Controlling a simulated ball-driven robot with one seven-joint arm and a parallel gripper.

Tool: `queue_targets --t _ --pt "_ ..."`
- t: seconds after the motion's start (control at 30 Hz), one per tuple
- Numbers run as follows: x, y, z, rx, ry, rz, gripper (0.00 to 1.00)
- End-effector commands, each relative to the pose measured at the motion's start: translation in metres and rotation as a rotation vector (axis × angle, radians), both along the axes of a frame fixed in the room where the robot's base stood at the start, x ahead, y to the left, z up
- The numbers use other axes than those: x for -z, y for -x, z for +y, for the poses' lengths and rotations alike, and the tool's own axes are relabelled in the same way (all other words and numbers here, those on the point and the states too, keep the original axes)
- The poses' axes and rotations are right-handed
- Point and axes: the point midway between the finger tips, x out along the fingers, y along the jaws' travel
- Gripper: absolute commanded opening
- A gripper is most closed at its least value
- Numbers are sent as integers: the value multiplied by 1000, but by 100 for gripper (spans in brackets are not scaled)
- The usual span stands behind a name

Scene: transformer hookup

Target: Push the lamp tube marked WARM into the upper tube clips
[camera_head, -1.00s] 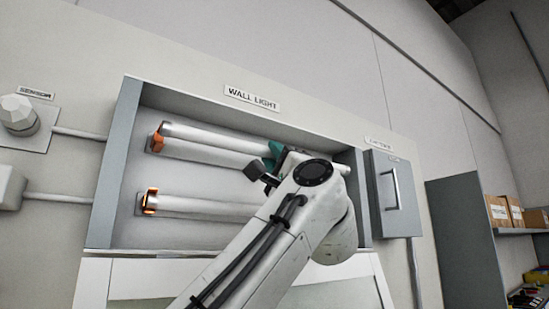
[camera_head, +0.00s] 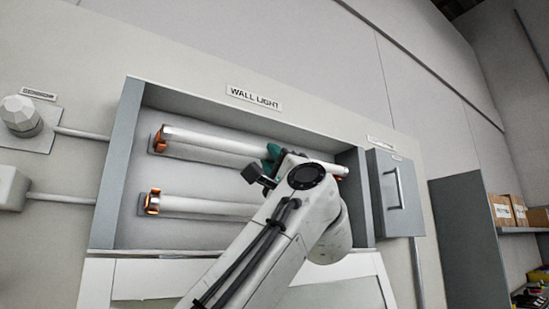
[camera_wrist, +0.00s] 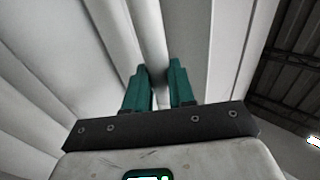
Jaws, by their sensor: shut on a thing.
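A long white lamp tube (camera_head: 215,141) lies along the upper row of the wall light box; no WARM mark is readable. In the wrist view the tube (camera_wrist: 121,30) runs up from between the fingers (camera_wrist: 160,80).
A second white tube (camera_head: 210,207) is in the lower row, with an orange clip (camera_head: 152,201) at its left; my arm covers its right end. The box's grey side wall (camera_head: 118,165) and a grey cabinet (camera_head: 394,195) at right flank the space.

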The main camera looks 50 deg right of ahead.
Motion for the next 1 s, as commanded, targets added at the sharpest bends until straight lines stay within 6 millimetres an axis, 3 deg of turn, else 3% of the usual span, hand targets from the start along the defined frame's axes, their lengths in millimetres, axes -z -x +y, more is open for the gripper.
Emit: queue_targets --t 1.0 --pt "0 -22 -6 -1 0 1 0"
